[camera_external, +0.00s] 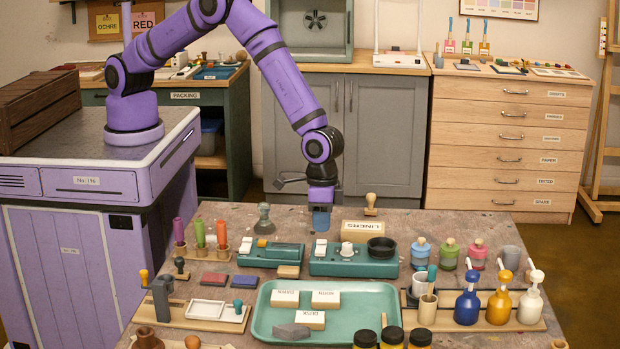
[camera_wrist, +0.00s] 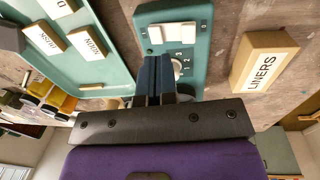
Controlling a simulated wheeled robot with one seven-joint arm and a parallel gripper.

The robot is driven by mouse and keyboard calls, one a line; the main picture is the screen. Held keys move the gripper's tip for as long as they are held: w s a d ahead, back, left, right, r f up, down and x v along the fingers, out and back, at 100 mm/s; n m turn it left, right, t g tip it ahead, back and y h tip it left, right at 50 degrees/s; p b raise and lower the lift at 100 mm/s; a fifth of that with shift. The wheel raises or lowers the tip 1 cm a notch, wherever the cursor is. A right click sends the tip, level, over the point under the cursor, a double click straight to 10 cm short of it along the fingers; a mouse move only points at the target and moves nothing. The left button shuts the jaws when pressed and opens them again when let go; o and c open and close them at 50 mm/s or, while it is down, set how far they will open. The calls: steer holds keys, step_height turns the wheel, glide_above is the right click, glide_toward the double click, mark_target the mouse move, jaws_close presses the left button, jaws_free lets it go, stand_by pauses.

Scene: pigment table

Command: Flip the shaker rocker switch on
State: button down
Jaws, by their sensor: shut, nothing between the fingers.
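A teal device (camera_external: 330,265) stands behind the tray, with a white rocker-like switch (camera_external: 319,246) at its left, a white dial (camera_external: 347,251) in its middle and a black dish (camera_external: 381,247) at its right. In the wrist view, two white switch pieces (camera_wrist: 168,34) sit side by side near its upper end, above the numbered dial (camera_wrist: 178,67). I cannot read any label naming the shaker. My gripper (camera_external: 320,228) is shut and empty, pointing down above the device's far side. In the wrist view, its blue fingers (camera_wrist: 154,60) are together and partly hide the device's body beside the dial.
Another teal device (camera_external: 272,256) stands just left. The LINERS block (camera_external: 369,228) lies behind, with a wooden stamp (camera_external: 371,204) near it. A tray (camera_external: 262,322) with labelled blocks lies in front. Small lidded jars (camera_external: 420,253) and pump bottles (camera_external: 467,305) stand to the right.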

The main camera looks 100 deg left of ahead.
mark_target(321, 251)
step_height(321, 251, up, 10)
steer(key=d, duration=0.1)
steer(key=shift+d, duration=0.2)
stand_by(0.5)
